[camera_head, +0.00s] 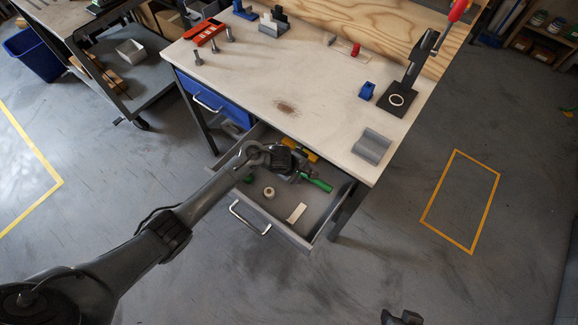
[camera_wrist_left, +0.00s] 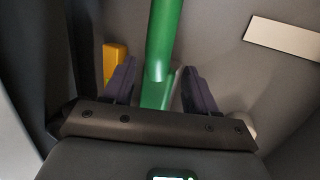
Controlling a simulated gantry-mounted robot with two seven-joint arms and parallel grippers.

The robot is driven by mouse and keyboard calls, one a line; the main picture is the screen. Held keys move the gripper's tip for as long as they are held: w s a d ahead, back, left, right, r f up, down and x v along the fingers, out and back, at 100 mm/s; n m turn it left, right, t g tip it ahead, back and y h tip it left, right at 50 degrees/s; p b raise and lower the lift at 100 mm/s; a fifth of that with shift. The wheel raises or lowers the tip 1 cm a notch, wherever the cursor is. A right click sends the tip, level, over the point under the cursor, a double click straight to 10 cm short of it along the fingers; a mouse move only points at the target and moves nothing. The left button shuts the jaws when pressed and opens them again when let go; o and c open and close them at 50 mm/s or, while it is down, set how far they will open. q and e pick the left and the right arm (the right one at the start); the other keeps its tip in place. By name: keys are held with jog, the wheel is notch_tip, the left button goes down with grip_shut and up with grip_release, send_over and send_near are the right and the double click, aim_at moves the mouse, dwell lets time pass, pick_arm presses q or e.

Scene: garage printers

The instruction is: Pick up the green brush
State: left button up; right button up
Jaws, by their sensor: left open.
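The green brush (camera_head: 318,184) lies in the open drawer, its green handle pointing right and the rest hidden by my gripper. My left gripper (camera_head: 297,175) reaches down into the drawer over the brush. In the left wrist view the green handle (camera_wrist_left: 164,38) runs between the two dark fingers of the open left gripper (camera_wrist_left: 159,85), with gaps on both sides. I cannot tell how far the fingertips are above the drawer floor. A dark part at the bottom edge of the head view looks like my right gripper (camera_head: 401,318); its jaws are unclear.
The drawer (camera_head: 285,233) also holds a pale roll (camera_head: 269,192), a white block (camera_head: 296,212) and a yellow item (camera_wrist_left: 115,62). The workbench top (camera_head: 290,80) overhangs the drawer's back. The drawer walls are close around my gripper. Open floor lies in front.

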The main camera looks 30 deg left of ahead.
pick_arm(q)
jog(key=c, duration=0.9)
jog(key=shift+r, duration=0.15)
jog(key=shift+r+p, duration=0.5)
jog(key=s, duration=0.1)
jog(key=s+a+p, duration=0.1)
jog(key=s+a+r+p, duration=0.1)
jog(key=shift+s, duration=0.35)
notch_tip(320, 180, up, 13)
jog(key=p, duration=0.6)
jog(key=shift+w+f+p, duration=0.1)
jog(key=shift+f+p, duration=0.05)
jog(key=shift+p, duration=0.25)
